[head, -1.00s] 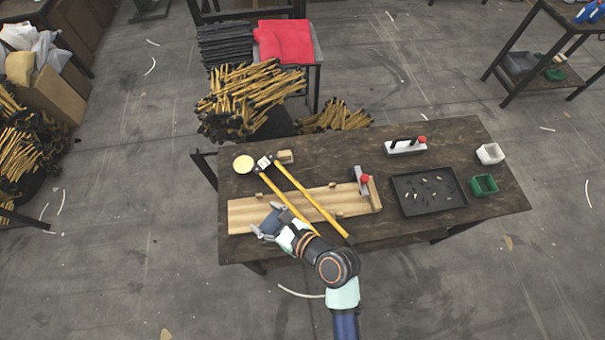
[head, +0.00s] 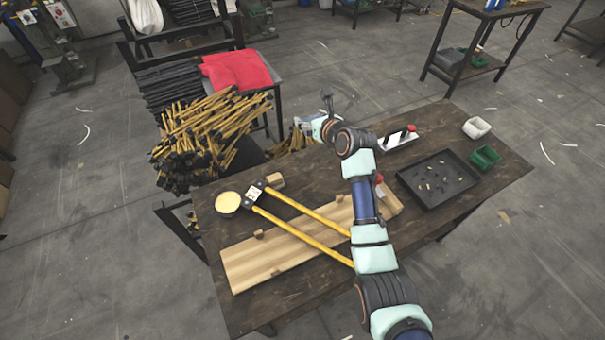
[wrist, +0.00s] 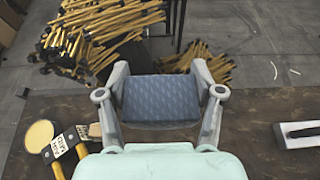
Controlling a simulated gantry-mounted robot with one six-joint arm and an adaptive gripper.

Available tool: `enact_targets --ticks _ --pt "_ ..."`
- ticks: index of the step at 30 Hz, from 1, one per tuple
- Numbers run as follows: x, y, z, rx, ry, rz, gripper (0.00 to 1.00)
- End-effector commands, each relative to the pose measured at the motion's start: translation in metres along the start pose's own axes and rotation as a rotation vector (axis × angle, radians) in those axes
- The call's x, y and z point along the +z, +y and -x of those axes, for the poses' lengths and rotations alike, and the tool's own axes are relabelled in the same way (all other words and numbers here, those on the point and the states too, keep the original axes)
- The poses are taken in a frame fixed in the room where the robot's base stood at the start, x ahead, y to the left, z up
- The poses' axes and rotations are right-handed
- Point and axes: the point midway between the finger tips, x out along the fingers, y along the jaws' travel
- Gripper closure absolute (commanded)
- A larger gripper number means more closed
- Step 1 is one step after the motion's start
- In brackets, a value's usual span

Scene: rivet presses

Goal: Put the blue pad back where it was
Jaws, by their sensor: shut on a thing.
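The blue pad (wrist: 160,98) is a blue patterned block. In the wrist view it sits between the two fingers of my gripper (wrist: 160,78), which is shut on it. In the head view my gripper (head: 316,118) is over the back edge of the dark workbench (head: 300,290), left of the white fixture with a red knob (head: 398,139). The pad is too small to make out clearly there. I cannot tell its exact height above the bench.
A light wooden board (head: 258,262) with a yellow-handled tool (head: 290,235) lies on the bench, beside a round yellow-topped tin (head: 228,203). A black tray (head: 438,180) and green bin (head: 485,157) are at right. Yellow-handled tools (head: 205,130) and red cloth (head: 237,70) are behind.

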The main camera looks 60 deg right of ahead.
Motion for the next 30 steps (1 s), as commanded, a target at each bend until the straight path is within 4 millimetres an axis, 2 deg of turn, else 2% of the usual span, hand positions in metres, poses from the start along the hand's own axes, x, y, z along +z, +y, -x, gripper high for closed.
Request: enact_targets --ticks 6,12,16,23,30 --pt "-0.065 0.002 -0.026 0.003 0.006 -0.001 0.63" --pt "-0.121 0.002 -0.05 0.003 0.004 0.0 0.63" --pt "-0.14 0.002 -0.059 0.003 0.002 0.0 0.63" --pt "-0.145 0.002 -0.061 0.003 0.002 0.001 0.63" --pt "-0.184 0.002 -0.077 0.004 0.003 0.001 0.63"
